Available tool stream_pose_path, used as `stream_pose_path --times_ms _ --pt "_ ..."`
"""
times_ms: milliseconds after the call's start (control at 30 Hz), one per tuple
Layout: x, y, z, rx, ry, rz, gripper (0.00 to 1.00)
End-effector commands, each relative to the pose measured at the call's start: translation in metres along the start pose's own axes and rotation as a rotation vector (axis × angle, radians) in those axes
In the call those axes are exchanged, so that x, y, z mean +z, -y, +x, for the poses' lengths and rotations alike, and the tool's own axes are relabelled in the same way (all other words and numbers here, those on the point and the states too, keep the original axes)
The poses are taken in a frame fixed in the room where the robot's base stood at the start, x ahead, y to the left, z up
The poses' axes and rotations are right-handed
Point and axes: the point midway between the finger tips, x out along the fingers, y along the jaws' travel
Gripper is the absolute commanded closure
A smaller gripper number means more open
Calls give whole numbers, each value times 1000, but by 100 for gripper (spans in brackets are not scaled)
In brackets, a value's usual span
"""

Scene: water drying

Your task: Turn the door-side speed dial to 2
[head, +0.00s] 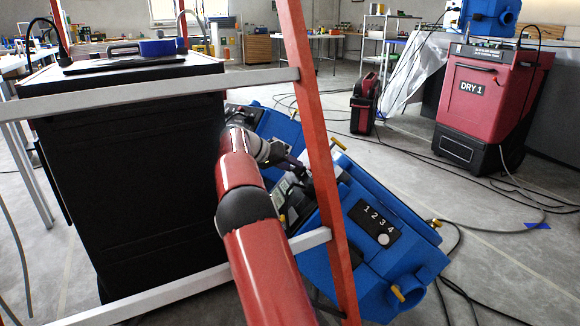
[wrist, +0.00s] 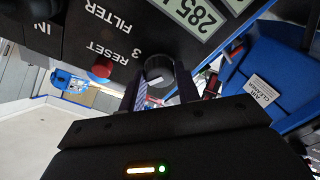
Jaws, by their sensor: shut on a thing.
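In the wrist view, a round black dial (wrist: 159,69) with a pale mark sits on a dark control panel (wrist: 95,40). The number 3 is printed beside it; other dial numbers are hidden. My gripper (wrist: 163,90) has a finger on each side of the dial and is shut on it. In the head view, my gripper (head: 292,163) reaches the panel side of a blue machine (head: 345,185), and the dial is hidden there. I cannot tell whether this is the door-side dial.
The panel also carries a red reset button (wrist: 101,69) and a display (wrist: 195,12). A red frame post (head: 318,140) stands close to my arm. A black cabinet (head: 150,170) is at left. A red DRY 1 unit (head: 490,105) stands at right, beyond open floor.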

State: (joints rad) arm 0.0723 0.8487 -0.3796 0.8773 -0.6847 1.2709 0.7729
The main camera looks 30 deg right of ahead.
Motion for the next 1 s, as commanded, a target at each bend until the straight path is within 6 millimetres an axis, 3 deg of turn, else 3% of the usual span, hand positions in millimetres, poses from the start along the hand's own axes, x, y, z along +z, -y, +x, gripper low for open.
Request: stream_pose_path --times_ms 600,633,767,1000 --pt "1 1 0 6 2 38 90" --pt "1 1 0 6 2 38 64" --pt "0 1 0 6 1 38 47" --pt "0 0 0 6 1 38 46"
